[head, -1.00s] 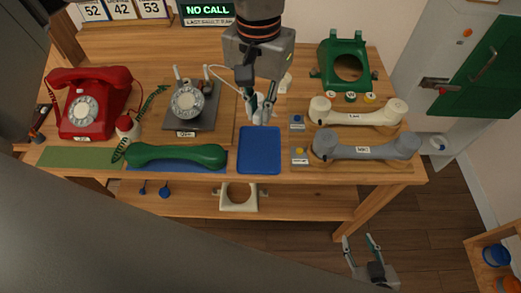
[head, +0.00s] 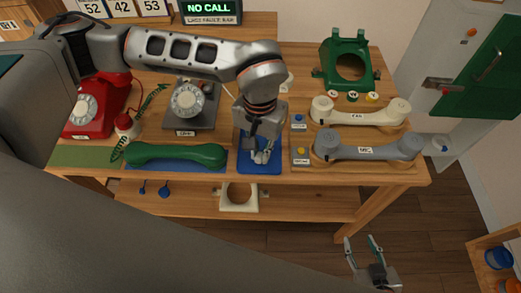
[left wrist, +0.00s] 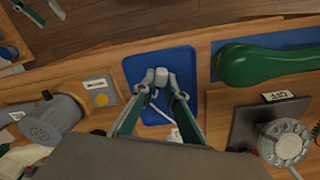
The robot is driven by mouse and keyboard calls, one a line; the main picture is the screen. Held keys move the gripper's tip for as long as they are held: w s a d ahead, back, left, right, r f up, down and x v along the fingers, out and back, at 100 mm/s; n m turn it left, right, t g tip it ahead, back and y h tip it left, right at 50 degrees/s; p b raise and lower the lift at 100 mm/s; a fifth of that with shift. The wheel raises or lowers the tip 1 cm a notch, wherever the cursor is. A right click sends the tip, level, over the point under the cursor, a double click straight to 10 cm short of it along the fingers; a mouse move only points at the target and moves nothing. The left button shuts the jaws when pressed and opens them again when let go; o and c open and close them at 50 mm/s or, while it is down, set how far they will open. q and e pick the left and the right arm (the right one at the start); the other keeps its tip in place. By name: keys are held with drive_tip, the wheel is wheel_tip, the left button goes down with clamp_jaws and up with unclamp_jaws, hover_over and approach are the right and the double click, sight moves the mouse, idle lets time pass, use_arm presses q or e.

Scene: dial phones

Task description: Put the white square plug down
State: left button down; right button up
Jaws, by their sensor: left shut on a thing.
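The white square plug (left wrist: 161,77) is at the fingertips of my left gripper (left wrist: 160,90) in the left wrist view, with a thin pale cord trailing behind it. The gripper is shut on it. Plug and gripper are over the blue tray (left wrist: 183,57); whether the plug touches the tray floor I cannot tell. In the head view my left gripper (head: 263,154) reaches down over the front part of the blue tray (head: 246,166), and the plug is hard to make out. My right gripper (head: 363,250) is open and empty, low in front of the table.
A green handset (head: 175,155) lies left of the tray. A grey handset (head: 368,148) and a cream handset (head: 360,113) lie to its right. Small blocks with blue (head: 298,120) and yellow (head: 301,152) buttons stand close by the tray. A grey dial phone (head: 188,103) is behind left.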

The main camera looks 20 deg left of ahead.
sight(260, 153)
use_arm(q)
drive_tip(key=shift+f, duration=0.15)
drive_tip(key=c, duration=2)
unclamp_jaws()
drive_tip(key=shift+c, duration=0.2)
drive_tip(key=shift+r, duration=0.2)
wheel_tip(260, 153, up, 12)
drive_tip(key=shift+p, duration=0.3)
